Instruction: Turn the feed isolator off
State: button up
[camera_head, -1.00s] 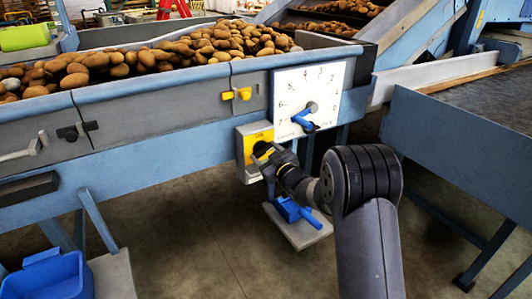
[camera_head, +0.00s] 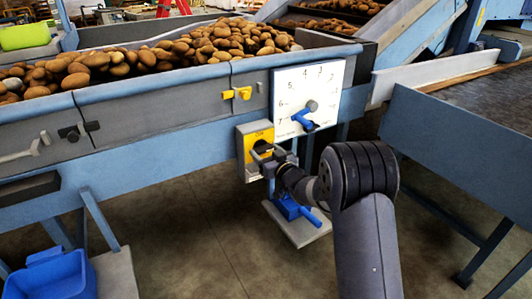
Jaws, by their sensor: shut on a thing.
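The feed isolator (camera_head: 246,147) is a grey box with a yellow face, fixed to the blue side beam of the potato hopper. Its dark knob sits at the middle of the yellow face, partly hidden behind my gripper. My gripper (camera_head: 264,155) is at the isolator's face with its jaws shut on the knob. My arm reaches in from the lower right. The exact angle of the knob is too small to tell.
A white dial plate (camera_head: 328,78) with numbers and a blue pointer (camera_head: 304,120) is just above right. A yellow latch (camera_head: 237,93) is above. A blue-handled device (camera_head: 289,208) on a grey plate is below. A blue bin (camera_head: 48,277) stands lower left.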

jog(key=o, duration=1)
jog(key=v, duration=1)
jog(key=shift+s+d+p, duration=0.25)
jog(key=shift+s+p, duration=0.05)
jog(key=shift+s, duration=0.05)
jog(key=shift+w, duration=0.1)
jog(key=x, duration=1)
jog(key=shift+w+a+b, duration=0.25)
jog(key=shift+b, duration=0.05)
